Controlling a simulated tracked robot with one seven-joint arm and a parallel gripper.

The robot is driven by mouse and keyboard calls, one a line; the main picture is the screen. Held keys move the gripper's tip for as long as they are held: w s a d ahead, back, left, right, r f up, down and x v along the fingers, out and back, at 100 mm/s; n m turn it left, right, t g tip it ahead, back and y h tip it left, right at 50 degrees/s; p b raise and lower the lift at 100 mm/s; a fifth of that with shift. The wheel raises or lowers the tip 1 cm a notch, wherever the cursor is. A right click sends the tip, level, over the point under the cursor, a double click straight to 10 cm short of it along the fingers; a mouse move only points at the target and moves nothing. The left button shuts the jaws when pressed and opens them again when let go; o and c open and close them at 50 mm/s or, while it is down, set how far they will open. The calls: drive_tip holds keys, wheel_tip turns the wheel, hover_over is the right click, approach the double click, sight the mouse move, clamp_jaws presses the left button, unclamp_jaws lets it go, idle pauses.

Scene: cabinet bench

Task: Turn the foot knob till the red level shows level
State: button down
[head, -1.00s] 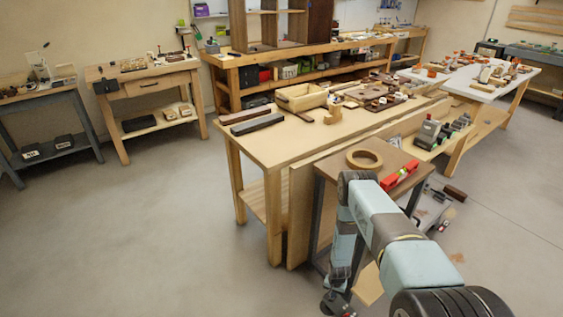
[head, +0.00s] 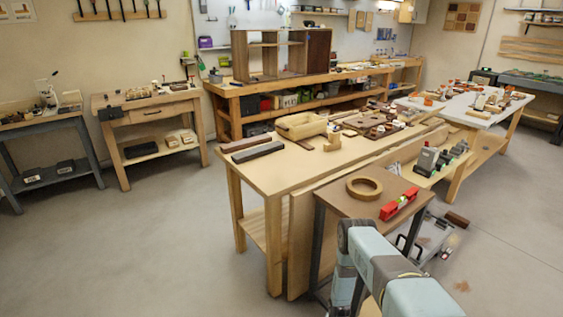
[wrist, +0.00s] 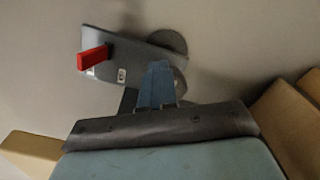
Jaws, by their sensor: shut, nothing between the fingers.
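The red level (head: 398,204) lies on the brown top of the small dark-legged stand (head: 345,200) in the head view. Its bubble is too small to read. In the wrist view, my gripper (wrist: 159,68) has its blue fingers together, with nothing between them. The fingertips overlap a grey plate (wrist: 125,60) with a red lever (wrist: 93,58) at its left end. Dark round parts (wrist: 170,40) show at the plate's right end. I cannot tell which is the foot knob, or whether the fingers touch anything. The gripper is out of the head view.
A wooden ring (head: 364,188) lies beside the level on the stand. The long workbench (head: 250,175) stands right behind it, with a wooden box (head: 300,126) and tools on top. A clear case (head: 430,240) lies on the floor to the right. The floor at left is clear.

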drive_tip(key=shift+f, duration=0.25)
idle(0.5)
drive_tip(key=shift+w+a, duration=0.15)
drive_tip(key=shift+a, duration=0.1)
drive_tip(key=r, duration=0.5)
drive_tip(key=shift+s+a+r, duration=0.25)
drive_tip(key=shift+a+r, duration=0.1)
drive_tip(key=shift+a, duration=0.05)
idle(0.6)
